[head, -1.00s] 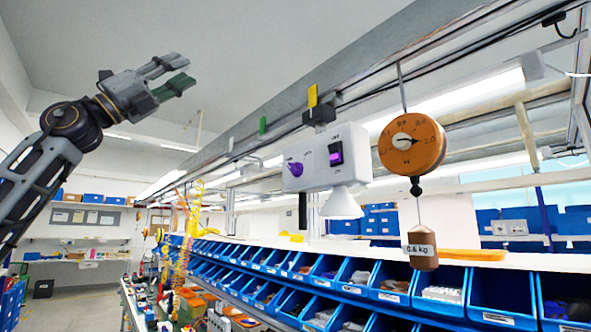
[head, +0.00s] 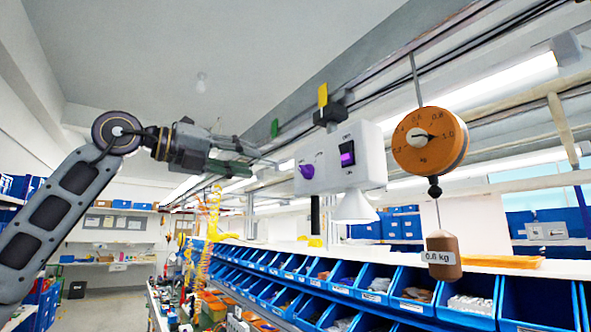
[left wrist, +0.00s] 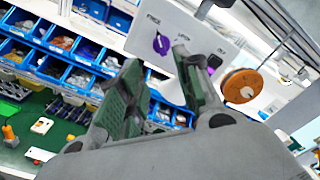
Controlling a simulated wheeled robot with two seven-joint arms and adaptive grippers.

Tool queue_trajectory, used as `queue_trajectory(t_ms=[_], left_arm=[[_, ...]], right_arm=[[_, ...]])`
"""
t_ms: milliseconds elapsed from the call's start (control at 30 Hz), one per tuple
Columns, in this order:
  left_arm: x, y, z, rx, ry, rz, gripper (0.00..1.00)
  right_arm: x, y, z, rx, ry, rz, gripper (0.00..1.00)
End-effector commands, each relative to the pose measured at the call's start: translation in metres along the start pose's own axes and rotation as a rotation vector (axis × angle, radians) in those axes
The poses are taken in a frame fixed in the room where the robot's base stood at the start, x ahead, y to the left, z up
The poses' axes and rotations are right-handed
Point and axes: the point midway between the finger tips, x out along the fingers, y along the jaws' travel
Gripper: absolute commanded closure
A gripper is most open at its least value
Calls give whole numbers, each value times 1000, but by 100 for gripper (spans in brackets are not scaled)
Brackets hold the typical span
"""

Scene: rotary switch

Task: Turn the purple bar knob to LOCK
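The purple bar knob (head: 307,171) is on the left face of a white box (head: 365,153) hanging from the overhead rail. It also shows in the left wrist view (left wrist: 161,44), beyond my fingertips, with small labels around it. I cannot tell for sure which label its bar points to. My left gripper (head: 250,157) is left of the knob, pointing toward it and apart from it. In the left wrist view its two green-padded fingers (left wrist: 158,72) are spread with nothing between them. My right gripper is not in view.
A black rocker switch with a purple light (head: 347,153) is right of the knob. A white cone (head: 355,208) and a dark handle hang below the box. An orange dial scale (head: 430,140) with a brown weight (head: 443,255) hangs to the right. Blue bins (head: 420,297) line the shelf below.

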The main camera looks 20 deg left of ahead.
Motion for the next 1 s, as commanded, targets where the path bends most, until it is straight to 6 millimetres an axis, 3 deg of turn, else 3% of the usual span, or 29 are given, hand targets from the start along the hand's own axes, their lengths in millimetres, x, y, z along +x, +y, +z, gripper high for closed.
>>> queue_trajectory(t_ms=[567,1000], left_arm=[[6,-1,0,-10,0,-3,66],[53,-2,1,-11,0,-4,66]], right_arm=[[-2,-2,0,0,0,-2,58],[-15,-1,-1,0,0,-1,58]])
